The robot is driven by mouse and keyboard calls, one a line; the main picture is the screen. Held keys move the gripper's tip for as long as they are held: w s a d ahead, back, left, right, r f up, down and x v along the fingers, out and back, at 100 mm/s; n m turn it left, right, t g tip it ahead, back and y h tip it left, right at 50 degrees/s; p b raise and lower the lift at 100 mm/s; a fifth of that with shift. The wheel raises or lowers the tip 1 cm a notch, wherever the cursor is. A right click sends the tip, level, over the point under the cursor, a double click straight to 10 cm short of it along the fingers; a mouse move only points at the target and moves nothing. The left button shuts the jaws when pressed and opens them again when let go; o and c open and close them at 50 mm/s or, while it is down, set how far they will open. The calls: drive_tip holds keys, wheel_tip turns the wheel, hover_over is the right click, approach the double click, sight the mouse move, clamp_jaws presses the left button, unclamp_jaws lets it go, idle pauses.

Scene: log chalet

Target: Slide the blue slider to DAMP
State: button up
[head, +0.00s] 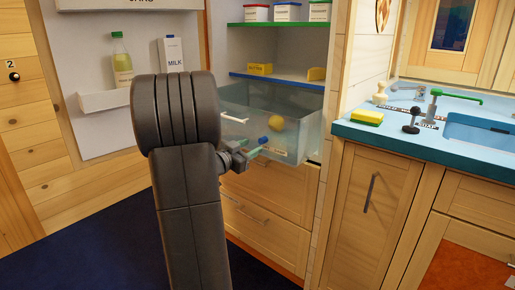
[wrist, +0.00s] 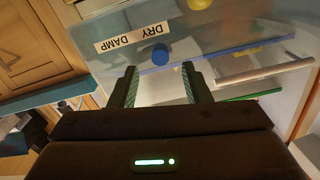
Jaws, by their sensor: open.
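The blue slider (wrist: 160,54) is a round blue knob on the front of a clear drawer (head: 290,144). In the head view the slider (head: 263,140) shows small at the drawer front. My gripper (wrist: 160,68) is open, its two green-padded fingers on either side of the slider's line. The slider shows just beyond the fingertips; I cannot tell whether they touch. My arm hides part of the drawer in the head view.
A yellow round fruit (head: 277,123) lies in the drawer. A white bar handle (head: 234,117) is left of the slider in the head view. Wooden drawers (head: 265,190) stand below. A blue counter (head: 390,135) with a sponge (head: 367,118) and green tap (head: 455,96) is at right.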

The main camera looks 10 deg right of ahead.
sight(261, 142)
drive_tip(key=shift+b+x, duration=0.35)
drive_tip(key=shift+x, duration=1.95)
drive_tip(key=shift+c, duration=0.2)
